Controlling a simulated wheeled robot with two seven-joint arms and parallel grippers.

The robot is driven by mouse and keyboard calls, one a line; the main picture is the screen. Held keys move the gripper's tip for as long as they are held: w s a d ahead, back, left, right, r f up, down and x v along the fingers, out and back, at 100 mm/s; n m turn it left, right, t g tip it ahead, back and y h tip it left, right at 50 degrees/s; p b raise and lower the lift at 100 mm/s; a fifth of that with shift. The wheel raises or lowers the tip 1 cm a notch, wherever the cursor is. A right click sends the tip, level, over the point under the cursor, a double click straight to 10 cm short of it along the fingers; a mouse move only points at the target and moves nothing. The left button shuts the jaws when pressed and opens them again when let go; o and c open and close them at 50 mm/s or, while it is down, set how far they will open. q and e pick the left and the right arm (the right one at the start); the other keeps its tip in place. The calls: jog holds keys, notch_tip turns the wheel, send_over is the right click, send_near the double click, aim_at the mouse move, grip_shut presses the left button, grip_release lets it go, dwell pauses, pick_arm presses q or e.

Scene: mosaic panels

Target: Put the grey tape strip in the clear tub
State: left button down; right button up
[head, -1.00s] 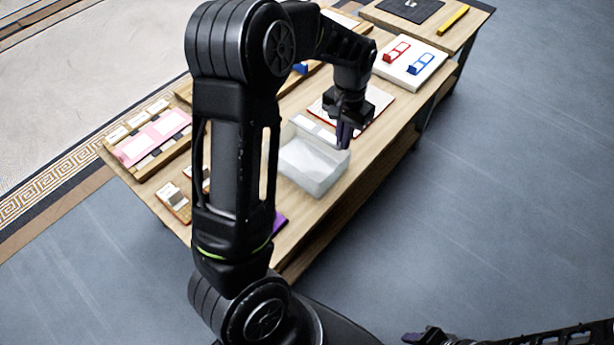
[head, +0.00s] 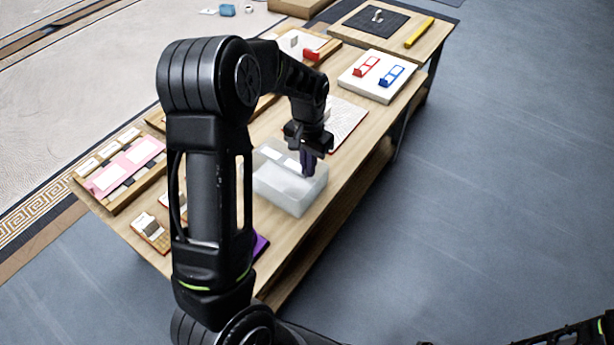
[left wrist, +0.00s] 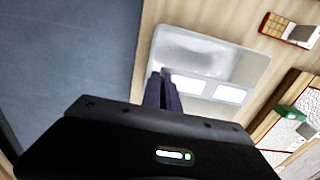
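The clear tub (head: 290,192) stands on the wooden table, and it also shows in the left wrist view (left wrist: 200,48). Two white rectangles show along one side of it. My left gripper (head: 308,165) points down over the tub's right part. In the left wrist view its purple fingers (left wrist: 165,90) lie close together and look shut, overlapping the tub's edge. I cannot make out the grey tape strip in either view; anything thin between the fingers is hidden. Only a dark bit of my right gripper (head: 425,343) shows at the bottom edge, too little to judge.
A patterned board (head: 347,122) lies behind the tub. A white block with red and blue pieces (head: 380,88) stands farther back. A purple item (head: 261,245) lies near the front.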

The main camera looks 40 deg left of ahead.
pick_arm(q)
jog(key=shift+f, duration=0.1)
jog(key=shift+f, duration=1.75)
jog(key=shift+f+b, duration=0.65)
jog(key=c, duration=1.9)
grip_release()
jog(key=shift+r, duration=0.15)
